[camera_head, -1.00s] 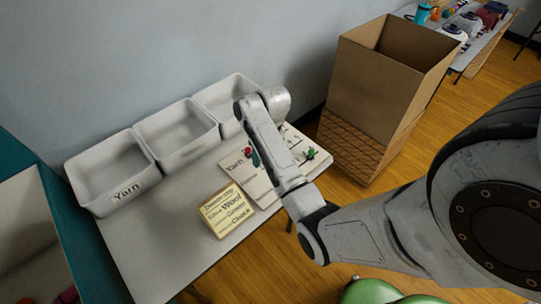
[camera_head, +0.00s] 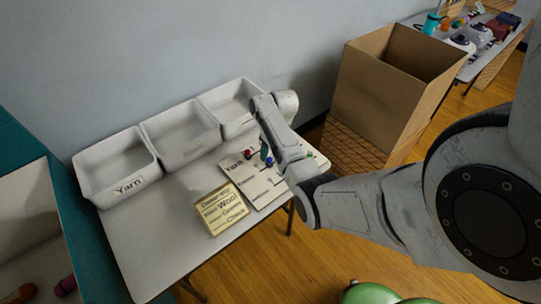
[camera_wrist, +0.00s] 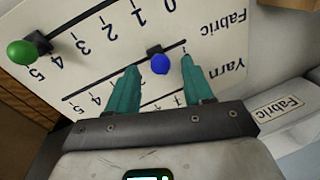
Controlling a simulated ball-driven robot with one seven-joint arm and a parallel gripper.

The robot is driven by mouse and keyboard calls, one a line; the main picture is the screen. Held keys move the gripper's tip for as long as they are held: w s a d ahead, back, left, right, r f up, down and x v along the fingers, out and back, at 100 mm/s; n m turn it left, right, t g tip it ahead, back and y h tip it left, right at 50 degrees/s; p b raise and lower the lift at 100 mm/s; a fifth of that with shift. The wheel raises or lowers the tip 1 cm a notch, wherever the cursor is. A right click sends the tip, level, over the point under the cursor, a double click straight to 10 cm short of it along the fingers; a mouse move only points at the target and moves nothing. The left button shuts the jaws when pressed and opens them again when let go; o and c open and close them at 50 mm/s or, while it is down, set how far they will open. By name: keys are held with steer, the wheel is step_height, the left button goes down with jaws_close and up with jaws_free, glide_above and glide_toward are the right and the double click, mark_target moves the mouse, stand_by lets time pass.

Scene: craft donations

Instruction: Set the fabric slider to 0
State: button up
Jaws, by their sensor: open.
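The slider board (camera_wrist: 110,45) shows upside down in the wrist view, with Fabric (camera_wrist: 222,22) and Yarn labels. The blue knob (camera_wrist: 160,63) is on the slot in line with the Fabric label, a short way from the slot's right end in this view; its exact number is hard to read. A green knob (camera_wrist: 21,52) is near a 5 on another slot. My gripper (camera_wrist: 162,72) is open, its teal fingers on either side of the blue knob; contact is not visible. In the head view the board (camera_head: 240,175) is partly behind my arm, with a red knob (camera_head: 248,154) at its Yarn row.
Pale bins (camera_head: 180,150) line the table (camera_head: 150,240) along the wall, one labelled Yarn. A wooden word sign (camera_head: 222,209) lies beside the board. A tall cardboard box (camera_head: 385,85) stands right of the table. The table's front left is clear.

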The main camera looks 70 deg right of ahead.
steer(key=shift+w+a+f, duration=0.1)
steer(key=shift+a+f, duration=0.05)
steer(key=shift+f, duration=0.65)
jaws_close()
